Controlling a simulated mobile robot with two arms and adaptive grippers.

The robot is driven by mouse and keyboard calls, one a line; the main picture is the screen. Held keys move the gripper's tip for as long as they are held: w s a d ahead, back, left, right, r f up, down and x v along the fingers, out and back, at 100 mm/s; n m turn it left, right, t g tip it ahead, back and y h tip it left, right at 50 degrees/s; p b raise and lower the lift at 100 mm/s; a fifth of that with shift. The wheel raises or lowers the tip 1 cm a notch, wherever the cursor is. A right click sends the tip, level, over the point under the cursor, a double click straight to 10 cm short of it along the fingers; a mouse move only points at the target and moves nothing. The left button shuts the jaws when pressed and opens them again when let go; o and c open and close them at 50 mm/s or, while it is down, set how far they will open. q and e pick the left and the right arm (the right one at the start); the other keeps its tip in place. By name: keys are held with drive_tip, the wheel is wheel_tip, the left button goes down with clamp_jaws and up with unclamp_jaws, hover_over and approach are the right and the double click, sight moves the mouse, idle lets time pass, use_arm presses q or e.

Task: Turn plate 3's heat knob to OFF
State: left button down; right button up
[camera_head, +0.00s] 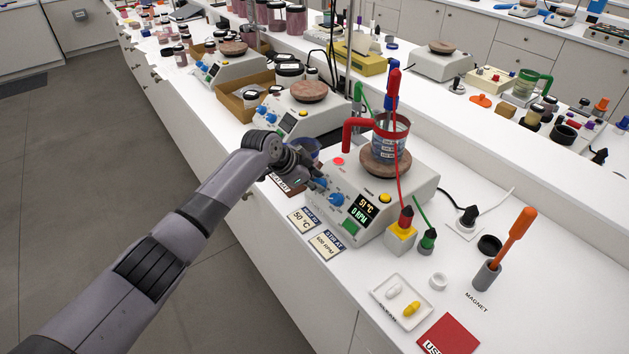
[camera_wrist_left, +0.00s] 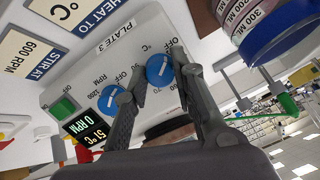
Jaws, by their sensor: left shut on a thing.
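Plate 3 (camera_head: 410,190) is a white hotplate stirrer; its name label shows in the left wrist view (camera_wrist_left: 115,37). Its display (camera_head: 364,208) reads 51 °C and 0 RPM. The blue heat knob (camera_wrist_left: 160,70) is between the fingers of my left gripper (camera_wrist_left: 161,68), which is shut on it. The knob has a white pointer line; I cannot tell exactly which mark it meets. The blue stir knob (camera_wrist_left: 112,98) sits beside it, outside the fingers. In the head view my left gripper (camera_head: 316,182) reaches the panel's left side. My right gripper is not in view.
A beaker (camera_head: 391,140) stands on plate 3's round top, with a red probe and cable near it. Cards reading 50 °C (camera_head: 303,220) and 600 RPM (camera_head: 327,245) lie in front. A white tray (camera_head: 375,293) and an orange-handled tool (camera_head: 514,236) are at right.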

use_arm(q)
drive_tip(key=c, duration=1.3)
unclamp_jaws()
drive_tip(key=v, duration=1.2)
